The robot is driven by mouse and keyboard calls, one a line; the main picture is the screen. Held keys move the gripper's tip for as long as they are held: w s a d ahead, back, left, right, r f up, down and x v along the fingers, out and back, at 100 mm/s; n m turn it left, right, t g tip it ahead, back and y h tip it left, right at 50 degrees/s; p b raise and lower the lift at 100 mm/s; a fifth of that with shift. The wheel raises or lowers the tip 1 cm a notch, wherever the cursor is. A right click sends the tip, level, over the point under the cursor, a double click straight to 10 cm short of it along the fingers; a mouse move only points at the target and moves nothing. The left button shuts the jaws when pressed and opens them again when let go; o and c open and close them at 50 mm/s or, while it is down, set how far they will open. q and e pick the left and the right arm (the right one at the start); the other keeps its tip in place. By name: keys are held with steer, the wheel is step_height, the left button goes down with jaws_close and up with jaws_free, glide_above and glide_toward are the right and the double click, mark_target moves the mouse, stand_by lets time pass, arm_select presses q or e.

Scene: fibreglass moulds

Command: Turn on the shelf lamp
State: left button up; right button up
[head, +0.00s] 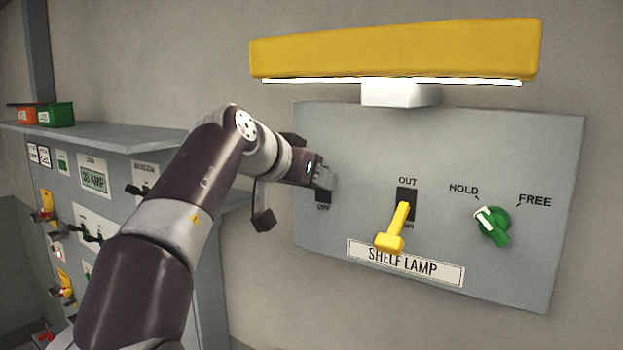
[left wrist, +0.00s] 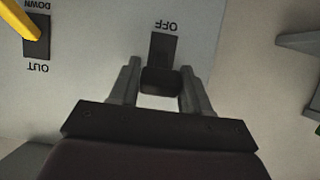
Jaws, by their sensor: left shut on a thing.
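The shelf lamp (head: 395,48) is a long yellow housing above a grey panel (head: 345,215) with a plate reading "SHELF LAMP" (head: 405,263). A bright white strip (head: 390,81) glows along its underside. My left gripper (head: 325,188) is at the panel's left part, at a dark switch slot with an OFF label below it. In the left wrist view the picture is inverted, and my left gripper (left wrist: 160,88) is shut on a black switch handle (left wrist: 160,82), at the end of the slot away from OFF. My right gripper is not in view.
A yellow lever (head: 393,230) points down from its slot in the panel's middle, with OUT above. A green knob (head: 493,225) sits between HOLD and FREE, its white mark toward HOLD. Another control cabinet (head: 120,150) with a shelf and small bins (head: 55,114) stands left.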

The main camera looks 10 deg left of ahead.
arm_select(q)
steer(key=o, duration=1)
steer(key=shift+w, duration=0.1)
steer(key=shift+c, duration=0.2)
steer(key=b+v, duration=0.1)
steer(key=v, duration=1.1)
steer(key=shift+s, duration=0.35)
steer(key=shift+w+a, duration=0.1)
